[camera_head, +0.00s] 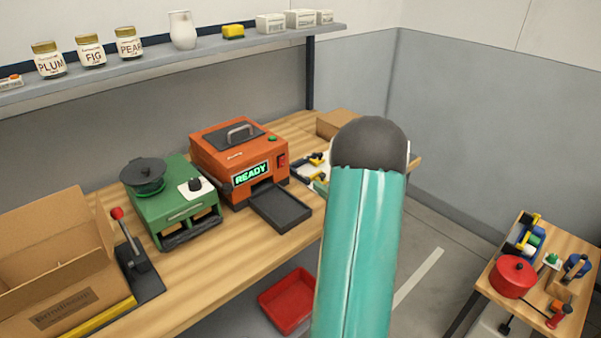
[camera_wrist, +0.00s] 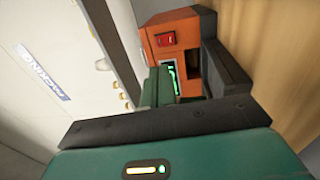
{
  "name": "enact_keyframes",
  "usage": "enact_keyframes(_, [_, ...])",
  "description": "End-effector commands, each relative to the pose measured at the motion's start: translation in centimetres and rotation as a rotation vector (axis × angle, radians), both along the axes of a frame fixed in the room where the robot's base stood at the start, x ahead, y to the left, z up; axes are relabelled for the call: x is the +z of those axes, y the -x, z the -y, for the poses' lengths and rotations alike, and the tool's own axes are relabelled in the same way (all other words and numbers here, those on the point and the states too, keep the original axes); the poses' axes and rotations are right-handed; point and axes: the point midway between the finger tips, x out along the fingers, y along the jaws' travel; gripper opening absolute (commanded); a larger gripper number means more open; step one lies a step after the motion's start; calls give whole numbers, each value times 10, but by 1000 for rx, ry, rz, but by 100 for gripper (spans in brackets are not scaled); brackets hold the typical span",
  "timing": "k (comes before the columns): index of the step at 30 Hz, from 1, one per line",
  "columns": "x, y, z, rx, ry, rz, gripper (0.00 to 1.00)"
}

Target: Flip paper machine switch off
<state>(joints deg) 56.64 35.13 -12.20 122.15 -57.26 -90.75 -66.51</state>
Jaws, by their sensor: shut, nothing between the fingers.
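The paper machine (camera_head: 238,160) is an orange box on the wooden bench, with a dark lid and handle. Its green display reads READY. A red rocker switch (camera_head: 282,160) is on its front, right of the display. In the wrist view, turned sideways, the switch (camera_wrist: 165,39) shows clear on the orange front (camera_wrist: 181,27). I cannot tell its position for sure. My gripper (camera_wrist: 159,74) is shut and empty, its green fingers pointing at the machine's front and partly covering the display. They look apart from the switch. In the head view my arm hides the gripper.
A dark tray (camera_head: 280,207) sticks out below the machine's front. A green machine (camera_head: 172,203) and a cardboard box (camera_head: 55,250) stand left on the bench. A red bin (camera_head: 288,300) is below. A side table (camera_head: 535,300) with a red pot stands right.

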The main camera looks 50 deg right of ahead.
Motion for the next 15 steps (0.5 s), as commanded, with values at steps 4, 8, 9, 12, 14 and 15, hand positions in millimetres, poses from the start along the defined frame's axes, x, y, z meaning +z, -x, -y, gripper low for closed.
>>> enact_keyframes(4, [2,-19,1,3,0,1,0])
enact_keyframes(8, [5,-43,4,4,1,1,0])
enact_keyframes(9, [6,-51,4,3,-1,1,0])
enact_keyframes(12, [9,-71,7,3,0,1,0])
enact_keyframes(14, [10,-82,8,3,0,1,0])
enact_keyframes(15, [11,-90,9,2,0,1,0])
